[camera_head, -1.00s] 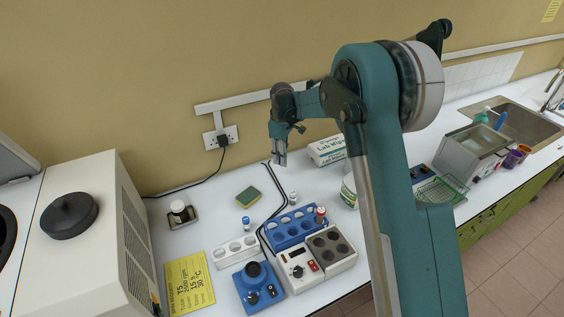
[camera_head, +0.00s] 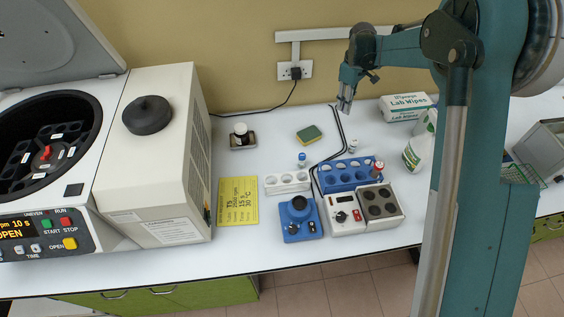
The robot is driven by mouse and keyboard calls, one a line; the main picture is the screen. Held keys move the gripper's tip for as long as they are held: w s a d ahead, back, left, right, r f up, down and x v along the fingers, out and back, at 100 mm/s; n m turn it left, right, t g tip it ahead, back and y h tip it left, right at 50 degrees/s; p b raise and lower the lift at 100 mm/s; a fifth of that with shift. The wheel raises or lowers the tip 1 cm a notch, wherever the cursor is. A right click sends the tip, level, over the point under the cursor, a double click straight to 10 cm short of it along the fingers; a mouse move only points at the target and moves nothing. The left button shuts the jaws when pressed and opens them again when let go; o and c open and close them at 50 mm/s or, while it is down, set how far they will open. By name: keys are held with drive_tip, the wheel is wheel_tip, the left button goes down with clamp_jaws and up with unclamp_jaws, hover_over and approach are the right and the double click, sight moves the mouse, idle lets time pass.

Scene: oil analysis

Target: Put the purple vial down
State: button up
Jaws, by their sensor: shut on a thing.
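My gripper (camera_head: 344,105) is up above the back of the bench, near the wall, with its fingers pointing down. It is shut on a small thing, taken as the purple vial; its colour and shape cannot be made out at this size. A blue rack (camera_head: 348,179) stands below and holds a red-capped vial (camera_head: 377,168) at its right end. A blue-capped vial (camera_head: 302,158) and a pale-capped vial (camera_head: 323,152) stand on the bench behind the racks. A white rack (camera_head: 287,186) with several holes is left of the blue rack.
The centrifuge (camera_head: 90,193) at left has its lid (camera_head: 55,45) up and its display reads OPEN. A blue mixer (camera_head: 293,226) and a heating block (camera_head: 346,217) stand in front of the racks. A sponge (camera_head: 309,134), yellow card (camera_head: 238,203) and wipes box (camera_head: 405,108) lie around.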

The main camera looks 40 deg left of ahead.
drive_tip(key=s+a, duration=0.3)
drive_tip(key=s, duration=0.8)
drive_tip(key=s+a, duration=0.3)
drive_tip(key=s, duration=0.9)
drive_tip(key=s+a+m, duration=0.1)
drive_tip(key=s+a, duration=0.2)
drive_tip(key=s, duration=0.8)
drive_tip(key=shift+s+a+b, duration=0.3)
drive_tip(key=shift+a, duration=0.1)
drive_tip(key=shift+r, duration=0.1)
drive_tip(key=shift+f, duration=3.1)
drive_tip(key=shift+f, duration=1.9)
drive_tip(key=shift+f, duration=0.1)
